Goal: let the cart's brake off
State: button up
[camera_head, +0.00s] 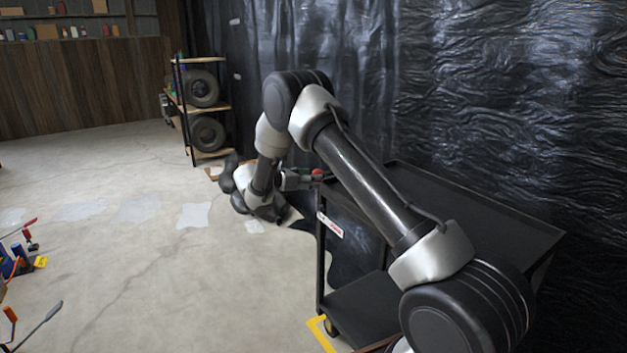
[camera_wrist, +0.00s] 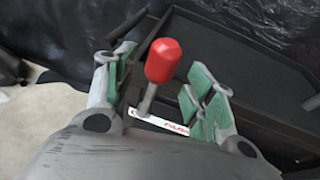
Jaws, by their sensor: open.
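The black cart (camera_head: 470,205) stands at the right in the head view, with an upper tray and a lower shelf (camera_head: 360,312). The brake lever's red knob (camera_head: 317,172) shows at the cart's near left corner. In the wrist view the red knob (camera_wrist: 163,60) sits on a short grey stem, above the cart's dark tray (camera_wrist: 225,50). My gripper (camera_head: 302,178) is open, its green-padded fingers on either side of the lever in the wrist view (camera_wrist: 157,80). Gaps show beside the knob; I see no contact. The lever's base is partly hidden.
A white label (camera_head: 330,225) is on the cart's end. Yellow tape (camera_head: 321,335) marks the floor by its wheel. Dark plastic sheeting (camera_head: 490,80) hangs behind the cart. A tyre rack (camera_head: 205,110) stands at the back. Tools lie at the left edge; the floor (camera_head: 170,240) between is clear.

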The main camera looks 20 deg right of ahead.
jog(key=v, duration=0.9)
jog(key=shift+s+a, duration=0.1)
jog(key=s+d+f+m+g+y, duration=0.2)
jog(key=s+m+g, duration=0.1)
jog(key=s, duration=0.3)
jog(key=s+d+f+m+g+y, duration=0.1)
jog(key=s+d+f+m+g, duration=0.1)
jog(key=s+m, duration=0.3)
jog(key=s+d+r+m+t+y, duration=0.1)
jog(key=s+d+r+m+y, duration=0.1)
jog(key=s+r, duration=0.5)
jog(key=s+d+r+m+t+y, duration=0.2)
jog(key=s+r+m+y, duration=0.3)
jog(key=s, duration=1.2)
jog(key=s+d+r+m+t+y, duration=0.1)
jog(key=s+d+r+m+y, duration=0.1)
jog(key=s+r+m+y, duration=0.2)
jog(key=s+r+m, duration=0.3)
jog(key=s+r, duration=0.3)
jog(key=s, duration=0.3)
jog(key=shift+d, duration=0.2)
jog(key=shift+r, duration=0.1)
